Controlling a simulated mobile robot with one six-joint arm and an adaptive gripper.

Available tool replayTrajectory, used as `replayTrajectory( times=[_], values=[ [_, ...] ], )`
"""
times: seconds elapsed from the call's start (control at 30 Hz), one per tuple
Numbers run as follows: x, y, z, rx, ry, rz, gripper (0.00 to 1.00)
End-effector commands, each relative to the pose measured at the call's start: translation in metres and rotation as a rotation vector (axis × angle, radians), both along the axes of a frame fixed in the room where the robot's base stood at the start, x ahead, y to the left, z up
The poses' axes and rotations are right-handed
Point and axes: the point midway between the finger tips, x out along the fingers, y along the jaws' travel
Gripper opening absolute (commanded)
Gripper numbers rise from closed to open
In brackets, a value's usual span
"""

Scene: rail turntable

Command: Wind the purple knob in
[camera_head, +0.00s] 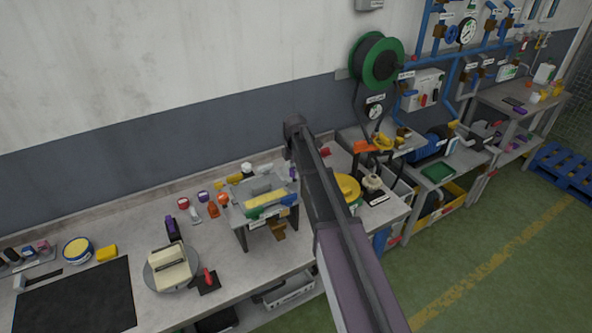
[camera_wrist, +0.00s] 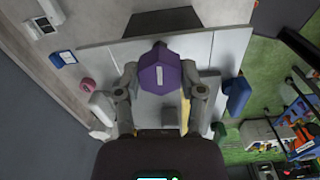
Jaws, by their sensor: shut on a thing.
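The purple knob (camera_wrist: 160,76) is in the upper middle of the wrist view. It has a faceted outline and a small white mark on its face. My gripper (camera_wrist: 159,70) has one finger on each side of the knob and is shut on it. A pale grey panel (camera_wrist: 215,52) lies behind the knob. How far the knob stands from the panel cannot be told. In the head view my arm crosses the workbench, and my gripper and the held knob cannot be made out.
In the wrist view a pink round part (camera_wrist: 87,84) is left of the knob and a blue part (camera_wrist: 238,95) is right. In the head view the workbench (camera_head: 145,215) holds a turntable (camera_head: 187,279) and a yellow-topped fixture (camera_head: 266,199) close to my arm. Green floor (camera_head: 480,255) is open at right.

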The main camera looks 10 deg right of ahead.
Motion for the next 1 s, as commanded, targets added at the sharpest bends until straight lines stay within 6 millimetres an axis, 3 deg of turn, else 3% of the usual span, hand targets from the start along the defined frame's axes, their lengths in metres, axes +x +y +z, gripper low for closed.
replayTrajectory(
  times=[1.0],
  values=[
    [0.0039, 0.0037, 0.0004, 0.006, -0.006, -0.881, 0.04]
  ],
)
